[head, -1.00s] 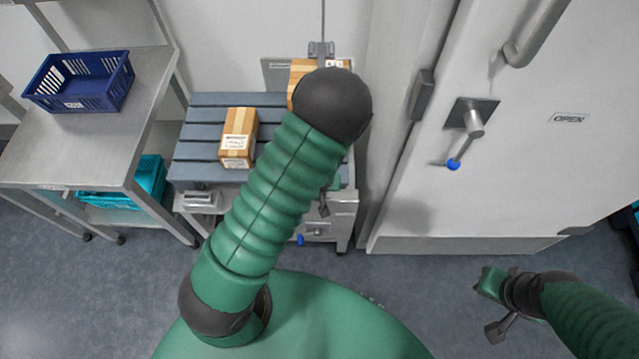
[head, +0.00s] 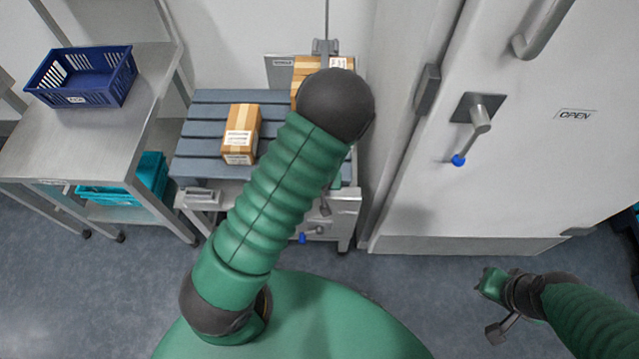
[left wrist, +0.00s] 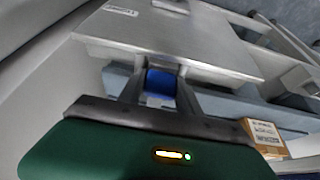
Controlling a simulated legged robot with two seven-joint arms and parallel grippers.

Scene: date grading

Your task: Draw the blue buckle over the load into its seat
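In the left wrist view a small blue piece (left wrist: 160,83), which I take for the blue buckle, sits between the two grey fingers of my left gripper (left wrist: 161,92). Both fingers appear to touch its sides. In the head view my left arm hides the buckle and most of that gripper. The load shows as a taped carton (head: 241,133) on the slatted grey-blue platform (head: 205,112), with another carton (head: 308,68) behind, partly covered by my arm. The buckle's seat cannot be made out. My right gripper (head: 490,300) is low at the right, over the floor; its fingers are unclear.
A steel table (head: 60,150) with a dark blue crate (head: 82,92) stands at the left, teal crates (head: 150,175) below it. A lever with a blue tip (head: 303,238) is on the platform's front. A door with a blue-tipped lever (head: 470,130) stands at the right.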

